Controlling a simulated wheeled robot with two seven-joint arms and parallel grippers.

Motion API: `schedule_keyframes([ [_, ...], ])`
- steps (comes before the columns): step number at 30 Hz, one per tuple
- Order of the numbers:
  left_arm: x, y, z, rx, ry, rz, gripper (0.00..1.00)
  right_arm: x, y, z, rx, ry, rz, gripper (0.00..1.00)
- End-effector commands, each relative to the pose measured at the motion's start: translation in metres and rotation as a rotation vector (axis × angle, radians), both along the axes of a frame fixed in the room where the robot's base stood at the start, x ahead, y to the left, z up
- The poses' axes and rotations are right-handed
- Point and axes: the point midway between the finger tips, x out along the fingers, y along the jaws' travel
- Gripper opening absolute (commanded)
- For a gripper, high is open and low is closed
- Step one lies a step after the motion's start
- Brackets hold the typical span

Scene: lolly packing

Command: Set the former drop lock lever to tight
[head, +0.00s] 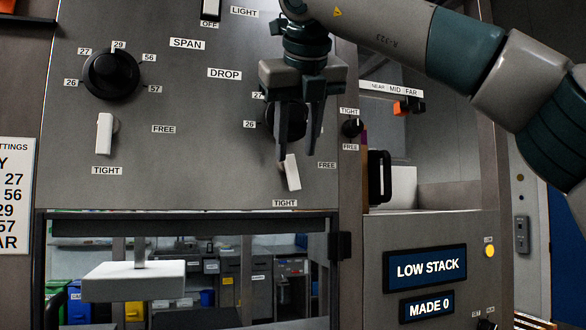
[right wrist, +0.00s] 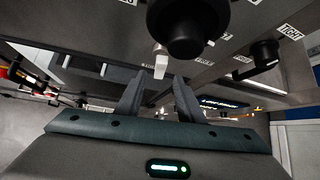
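The drop lock lever (head: 292,174) is a short white handle under the drop dial. It points mostly down, with its lower end tilted slightly right, closer to the TIGHT label (head: 284,203) than to the FREE label (head: 327,165). My right gripper (head: 298,157) is open in front of the panel, fingers pointing down, tips around the lever's upper end in the head view. In the right wrist view, the white lever (right wrist: 161,68) shows between and beyond the open fingertips (right wrist: 159,76); contact cannot be told. My left gripper is out of view.
The black drop dial (head: 290,122) is partly hidden behind my gripper. The span dial (head: 111,75) and white span lock lever (head: 104,133), pointing down at TIGHT, are to the left. A small black knob (head: 352,128) and black handle (head: 379,177) stand to the right.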

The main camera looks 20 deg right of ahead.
Motion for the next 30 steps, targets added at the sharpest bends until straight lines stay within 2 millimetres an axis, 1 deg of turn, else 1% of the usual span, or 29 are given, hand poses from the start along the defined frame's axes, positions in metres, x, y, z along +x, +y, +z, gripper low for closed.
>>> schedule_keyframes([
  [3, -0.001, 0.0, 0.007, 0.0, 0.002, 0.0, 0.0, 0.016, -0.004, -0.014, -0.001, 0.003, -0.001, 0.34],
  [6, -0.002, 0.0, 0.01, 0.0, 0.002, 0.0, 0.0, 0.027, -0.006, -0.025, -0.002, 0.003, -0.001, 0.34],
  [12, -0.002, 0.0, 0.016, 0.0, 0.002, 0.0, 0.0, 0.043, -0.008, -0.04, 0.0, 0.001, 0.0, 0.34],
  [18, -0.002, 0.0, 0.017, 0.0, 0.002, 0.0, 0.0, 0.049, -0.009, -0.047, 0.0, 0.001, 0.0, 0.34],
  [26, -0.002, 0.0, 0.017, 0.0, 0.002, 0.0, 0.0, 0.049, -0.009, -0.048, 0.0, 0.001, 0.0, 0.34],
  [27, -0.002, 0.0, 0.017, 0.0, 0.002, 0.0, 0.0, 0.049, -0.009, -0.048, 0.0, 0.001, 0.0, 0.25],
  [29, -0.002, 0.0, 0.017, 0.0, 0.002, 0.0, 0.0, 0.049, -0.009, -0.048, 0.0, 0.001, 0.0, 0.1],
  [30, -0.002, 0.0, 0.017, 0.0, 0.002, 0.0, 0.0, 0.049, -0.009, -0.048, 0.0, 0.001, 0.0, 0.01],
])
